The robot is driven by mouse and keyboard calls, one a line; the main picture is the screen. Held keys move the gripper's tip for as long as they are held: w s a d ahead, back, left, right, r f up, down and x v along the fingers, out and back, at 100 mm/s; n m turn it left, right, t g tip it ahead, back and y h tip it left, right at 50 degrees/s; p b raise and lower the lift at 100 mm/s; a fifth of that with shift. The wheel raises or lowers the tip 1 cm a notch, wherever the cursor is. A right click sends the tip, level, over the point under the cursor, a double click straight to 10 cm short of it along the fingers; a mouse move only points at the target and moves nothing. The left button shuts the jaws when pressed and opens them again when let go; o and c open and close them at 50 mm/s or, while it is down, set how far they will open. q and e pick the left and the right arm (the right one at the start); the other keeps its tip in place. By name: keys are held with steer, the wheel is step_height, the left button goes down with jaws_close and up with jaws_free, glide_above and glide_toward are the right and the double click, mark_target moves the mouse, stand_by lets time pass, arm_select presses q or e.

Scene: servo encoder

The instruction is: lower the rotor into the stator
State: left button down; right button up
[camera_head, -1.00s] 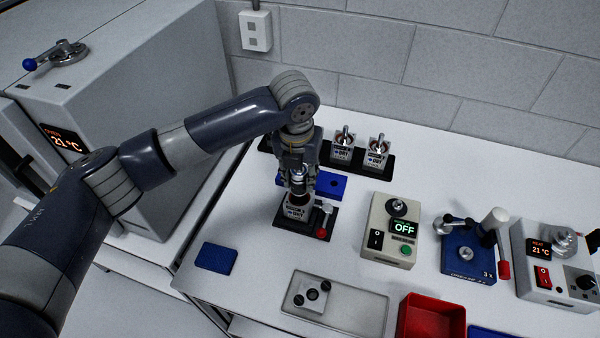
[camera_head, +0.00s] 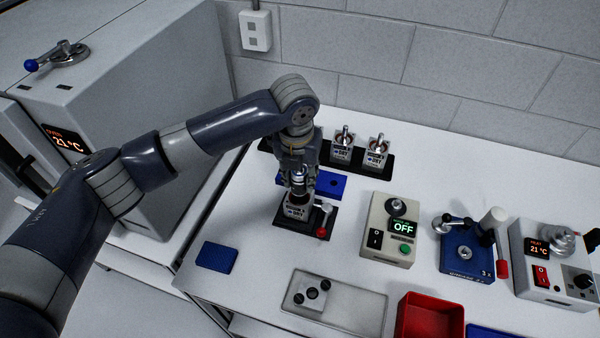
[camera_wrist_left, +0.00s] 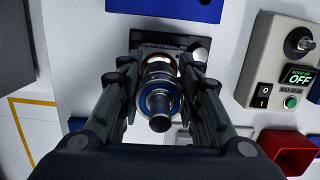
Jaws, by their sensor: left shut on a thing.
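The stator (camera_head: 297,212) is a light square housing with a dark label, held on a black fixture (camera_head: 287,222) with a red-tipped lever at its right. My left gripper (camera_head: 299,187) points down right above it. It is shut on the rotor (camera_wrist_left: 160,103), a metal shaft with a blue-ringed round part, which shows between the fingers in the left wrist view. The rotor lines up roughly over the stator's reddish round opening (camera_wrist_left: 158,64). How deep the rotor's lower end sits is hidden. My right gripper is not in view.
A controller reading OFF (camera_head: 390,230), a blue press-like device (camera_head: 467,255) and a heater unit (camera_head: 552,260) stand to the right. Two more housings stand in a black rack (camera_head: 360,170) behind. A metal tray (camera_head: 355,312) and red bin (camera_head: 432,318) are in front.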

arm_select(q)
steer(key=shift+f, duration=0.85)
steer(key=shift+f, duration=0.2)
steer(key=shift+f+b, duration=0.5)
steer(key=shift+f, duration=0.35)
steer(key=shift+f, duration=0.1)
steer(key=shift+r+p, duration=0.25)
steer(key=shift+p, duration=0.3)
stand_by(0.4)
steer(key=shift+f, duration=0.25)
stand_by(0.5)
steer(key=shift+r+p, duration=0.3)
steer(key=shift+p, duration=0.15)
steer(key=shift+f, duration=0.3)
stand_by(0.7)
steer(key=shift+r+p, duration=0.3)
steer(key=shift+p, duration=0.15)
stand_by(0.3)
